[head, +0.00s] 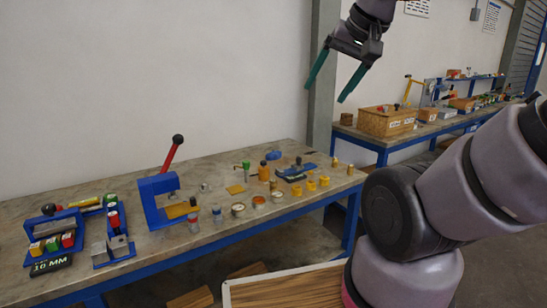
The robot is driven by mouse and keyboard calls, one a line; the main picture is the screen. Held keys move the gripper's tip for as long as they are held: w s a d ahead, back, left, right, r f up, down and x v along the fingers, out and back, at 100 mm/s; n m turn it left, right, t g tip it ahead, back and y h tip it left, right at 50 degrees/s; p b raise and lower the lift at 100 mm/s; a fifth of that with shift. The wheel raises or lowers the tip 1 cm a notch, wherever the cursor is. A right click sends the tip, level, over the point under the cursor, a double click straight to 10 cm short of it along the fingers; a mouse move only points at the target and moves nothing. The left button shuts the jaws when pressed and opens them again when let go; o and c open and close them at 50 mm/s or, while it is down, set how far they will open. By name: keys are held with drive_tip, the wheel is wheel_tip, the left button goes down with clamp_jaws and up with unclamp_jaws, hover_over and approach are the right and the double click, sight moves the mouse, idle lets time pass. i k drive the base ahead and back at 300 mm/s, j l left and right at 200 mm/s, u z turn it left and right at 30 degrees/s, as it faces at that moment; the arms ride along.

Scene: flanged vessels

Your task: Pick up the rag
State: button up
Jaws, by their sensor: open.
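My gripper (326,94) is open and empty, high in the air in front of the wall. Its two green fingers point down and to the left, above the far right end of the near workbench (130,283). A small blue rounded lump (273,155) lies at the back of that bench and looks most like the rag. A flat yellow square (235,189) lies nearer the middle of the bench; I cannot tell whether it is cloth. The gripper is well above both and touches neither.
A blue press (156,200) with a red lever stands mid-bench. Small tins (258,201), yellow pieces (311,186) and an orange bottle (264,171) crowd the right part. Blue racks (54,240) fill the left. A second bench with a wooden box (386,121) stands behind, right.

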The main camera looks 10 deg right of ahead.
sight(274, 155)
drive_tip(key=i+l+u, duration=0.15)
drive_tip(key=i+l, duration=0.2)
drive_tip(key=i+l+u, duration=0.2)
drive_tip(key=i+l, duration=0.15)
drive_tip(key=i+l+u, duration=0.15)
drive_tip(key=i+l, duration=0.15)
drive_tip(key=l, duration=0.25)
drive_tip(key=i+l+u, duration=0.15)
drive_tip(key=l, duration=0.3)
drive_tip(key=i, duration=0.1)
